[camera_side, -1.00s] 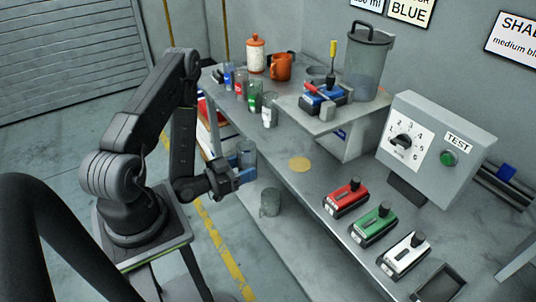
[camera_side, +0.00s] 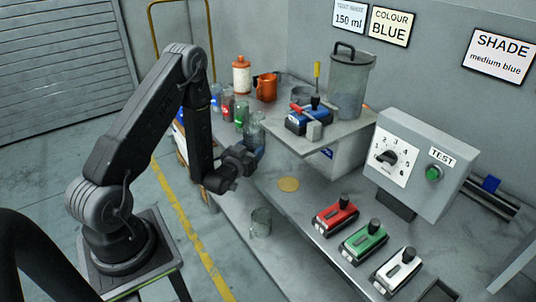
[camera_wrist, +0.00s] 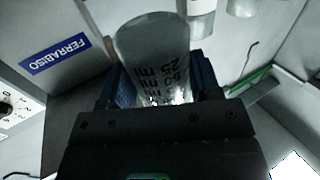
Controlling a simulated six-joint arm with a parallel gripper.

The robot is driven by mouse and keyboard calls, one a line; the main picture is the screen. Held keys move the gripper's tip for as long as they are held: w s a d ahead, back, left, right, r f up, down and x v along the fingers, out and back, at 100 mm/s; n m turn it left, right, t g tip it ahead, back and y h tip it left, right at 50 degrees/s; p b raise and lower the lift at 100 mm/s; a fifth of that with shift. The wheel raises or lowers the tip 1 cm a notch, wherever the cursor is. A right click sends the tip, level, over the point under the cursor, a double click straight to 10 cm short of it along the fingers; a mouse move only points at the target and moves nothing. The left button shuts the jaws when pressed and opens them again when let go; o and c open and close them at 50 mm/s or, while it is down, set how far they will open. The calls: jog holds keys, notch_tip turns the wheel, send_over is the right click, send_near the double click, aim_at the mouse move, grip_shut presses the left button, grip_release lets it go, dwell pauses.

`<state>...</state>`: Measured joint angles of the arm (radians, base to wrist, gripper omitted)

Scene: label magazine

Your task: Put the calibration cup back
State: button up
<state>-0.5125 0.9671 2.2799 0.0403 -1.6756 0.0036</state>
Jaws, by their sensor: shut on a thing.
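My gripper (camera_side: 250,153) is shut on a clear cup (camera_side: 256,133) at the left edge of the bench. In the wrist view the same cup (camera_wrist: 150,50) stands between the blue finger pads, with dark printed marks on its wall. In the side view it overlaps the spot of another clear cup, so the two are hard to tell apart. Cups with a blue (camera_side: 215,97), a red (camera_side: 228,104) and a green (camera_side: 241,112) mark stand in a row behind it. A tan round disc (camera_side: 288,184) lies bare on the bench.
A raised shelf (camera_side: 318,138) carries a blue device (camera_side: 309,121) and a tall lidded jug (camera_side: 350,85). Red (camera_side: 335,216), green (camera_side: 364,240) and white (camera_side: 398,270) devices line the front. A grey dial box (camera_side: 420,165) stands right. Another clear cup (camera_side: 261,222) sits lower down.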

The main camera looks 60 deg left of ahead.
jog(key=w, duration=0.1)
jog(key=w+f, duration=0.2)
jog(key=shift+w, duration=0.4)
jog(key=shift+w+f, duration=0.7)
jog(key=shift+w, duration=0.3)
jog(key=shift+w+f, duration=0.35)
jog(key=shift+w, duration=0.05)
jog(key=shift+f, duration=0.15)
jog(key=o, duration=1)
jog(key=shift+o, duration=0.2)
